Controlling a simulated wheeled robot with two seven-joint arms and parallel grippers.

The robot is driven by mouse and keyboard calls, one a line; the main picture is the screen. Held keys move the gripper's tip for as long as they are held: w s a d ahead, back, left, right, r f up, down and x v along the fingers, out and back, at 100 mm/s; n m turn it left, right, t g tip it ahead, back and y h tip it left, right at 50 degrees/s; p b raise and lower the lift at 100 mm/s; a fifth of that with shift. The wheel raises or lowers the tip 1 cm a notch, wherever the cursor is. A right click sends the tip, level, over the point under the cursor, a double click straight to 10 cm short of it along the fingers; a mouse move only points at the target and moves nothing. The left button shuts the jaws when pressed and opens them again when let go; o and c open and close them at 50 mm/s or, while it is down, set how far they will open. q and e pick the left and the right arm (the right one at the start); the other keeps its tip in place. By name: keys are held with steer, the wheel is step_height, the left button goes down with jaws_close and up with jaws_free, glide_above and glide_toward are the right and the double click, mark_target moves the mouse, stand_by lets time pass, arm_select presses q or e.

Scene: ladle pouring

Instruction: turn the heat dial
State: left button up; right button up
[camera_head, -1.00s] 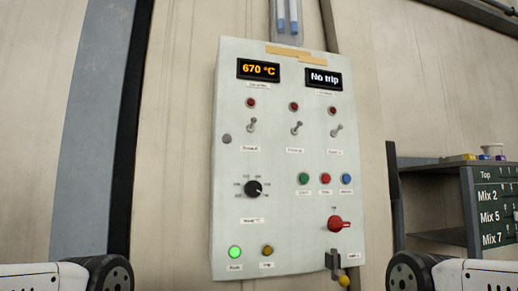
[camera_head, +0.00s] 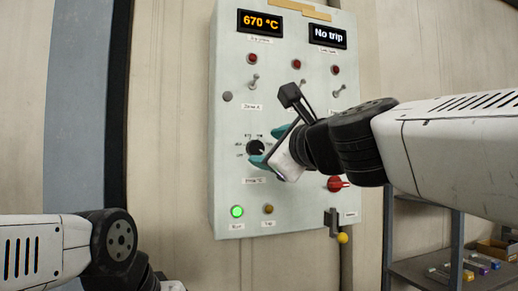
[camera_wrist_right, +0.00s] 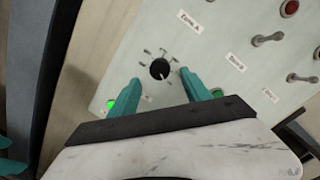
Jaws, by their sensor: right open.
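The heat dial (camera_head: 256,147) is a round black knob with a pale pointer mark on the panel's left side, ringed by number labels. It also shows in the right wrist view (camera_wrist_right: 160,69). My right gripper (camera_head: 268,147) is open at the dial; its teal fingers (camera_wrist_right: 162,88) stand on either side of the knob, and I cannot tell whether they touch it. The display (camera_head: 260,22) reads 670 °C. My left arm is at the lower left; teal pieces at the wrist view's left edge (camera_wrist_right: 10,168) look like its gripper, mostly cut off.
The pale control panel (camera_head: 225,180) carries toggle switches, lamps, a "No trip" display (camera_head: 327,36), a lit green button (camera_head: 237,211), a red rotary switch (camera_head: 337,184) and a yellow-knobbed lever (camera_head: 342,238). A shelf (camera_head: 430,275) stands at lower right.

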mark_target(257, 148)
steer(key=shift+x, duration=2.15)
steer(key=shift+s, duration=0.1)
jaws_close()
